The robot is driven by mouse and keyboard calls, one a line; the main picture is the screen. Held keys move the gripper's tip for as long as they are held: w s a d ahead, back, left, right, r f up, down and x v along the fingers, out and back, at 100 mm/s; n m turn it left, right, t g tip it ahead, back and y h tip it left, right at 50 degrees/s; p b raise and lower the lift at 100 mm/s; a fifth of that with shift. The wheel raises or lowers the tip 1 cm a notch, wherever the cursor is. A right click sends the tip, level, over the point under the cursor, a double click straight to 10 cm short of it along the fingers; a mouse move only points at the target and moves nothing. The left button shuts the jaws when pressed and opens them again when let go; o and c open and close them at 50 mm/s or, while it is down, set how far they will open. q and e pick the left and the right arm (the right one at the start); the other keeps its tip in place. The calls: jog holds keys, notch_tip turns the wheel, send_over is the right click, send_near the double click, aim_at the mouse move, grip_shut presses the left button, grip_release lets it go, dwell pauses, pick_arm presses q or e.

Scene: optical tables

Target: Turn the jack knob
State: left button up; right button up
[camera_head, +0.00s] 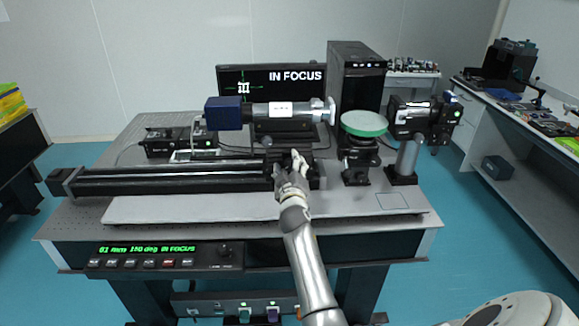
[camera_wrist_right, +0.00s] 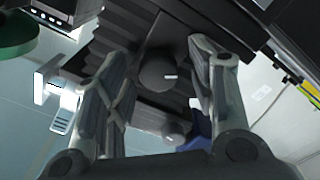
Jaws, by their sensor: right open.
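The jack knob (camera_wrist_right: 157,72) is a dark round knob with a small white mark, seen in the right wrist view on a black ribbed jack (camera_wrist_right: 126,30). My right gripper (camera_wrist_right: 155,58) is open, with one finger on each side of the knob. Gaps show between the knob and both fingers in that view. In the head view my right gripper (camera_head: 286,162) is at the front of the dark stage under the blue-and-silver camera tube (camera_head: 272,112). The gripper and dark parts make the knob hard to pick out there. My left gripper is not in view.
A second round knob (camera_wrist_right: 175,133) shows lower in the wrist view. A long black rail (camera_head: 165,181) lies left of the gripper. A green disc on a mount (camera_head: 364,124) stands to the right. A front control panel (camera_head: 165,254) has a lit display.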

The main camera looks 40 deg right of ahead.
jog(key=c, duration=1)
jog(key=shift+m+b, duration=0.45)
jog(key=shift+m, duration=0.15)
jog(key=o, duration=1)
jog(key=shift+s, duration=0.1)
jog(key=v, duration=0.7)
jog(key=shift+s, duration=0.2)
